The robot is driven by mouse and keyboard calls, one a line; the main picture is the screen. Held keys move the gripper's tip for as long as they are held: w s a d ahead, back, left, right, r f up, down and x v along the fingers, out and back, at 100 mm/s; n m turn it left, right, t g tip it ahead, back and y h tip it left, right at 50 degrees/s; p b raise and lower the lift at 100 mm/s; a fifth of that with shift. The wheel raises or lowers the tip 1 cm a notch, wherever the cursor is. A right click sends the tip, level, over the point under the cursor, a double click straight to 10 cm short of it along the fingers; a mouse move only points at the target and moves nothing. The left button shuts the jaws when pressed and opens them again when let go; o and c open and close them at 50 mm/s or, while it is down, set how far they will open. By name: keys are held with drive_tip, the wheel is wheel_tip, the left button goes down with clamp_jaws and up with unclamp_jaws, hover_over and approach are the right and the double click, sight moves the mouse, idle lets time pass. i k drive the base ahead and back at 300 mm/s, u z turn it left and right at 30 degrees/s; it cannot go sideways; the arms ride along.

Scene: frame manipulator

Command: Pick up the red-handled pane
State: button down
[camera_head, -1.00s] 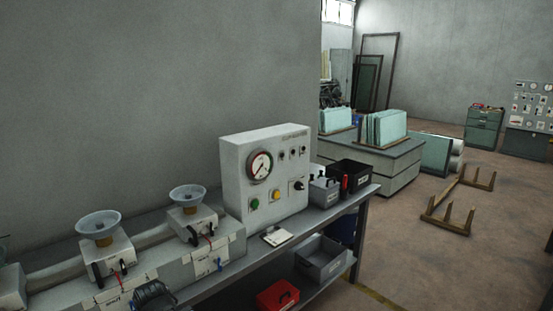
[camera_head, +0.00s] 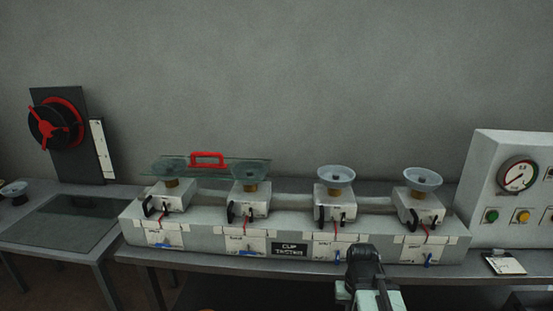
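The red-handled pane (camera_head: 225,172) is a thin, clear greenish sheet. It appears to lie flat across the tops of the two left suction cups, (camera_head: 171,167) and (camera_head: 249,170), on the cup tester. Its red handle (camera_head: 208,159) stands up from the middle of the sheet. My gripper (camera_head: 364,258) is dark and shows at the bottom, in front of the bench and right of the pane, well apart from it. Its fingers are seen from behind and I cannot tell whether they are open or shut.
The cup tester (camera_head: 289,249) bears two more bare cups, (camera_head: 335,176) and (camera_head: 423,178), on the right. A gauge panel (camera_head: 507,150) stands at the far right, with a clipboard (camera_head: 505,263) before it. A red hand wheel (camera_head: 57,124) stands behind a left table (camera_head: 30,243).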

sight(209, 166)
drive_tip(key=z, duration=0.65)
drive_tip(key=i, duration=0.45)
drive_tip(key=u, duration=3.65)
drive_tip(key=i, duration=1)
drive_tip(key=z, duration=0.1)
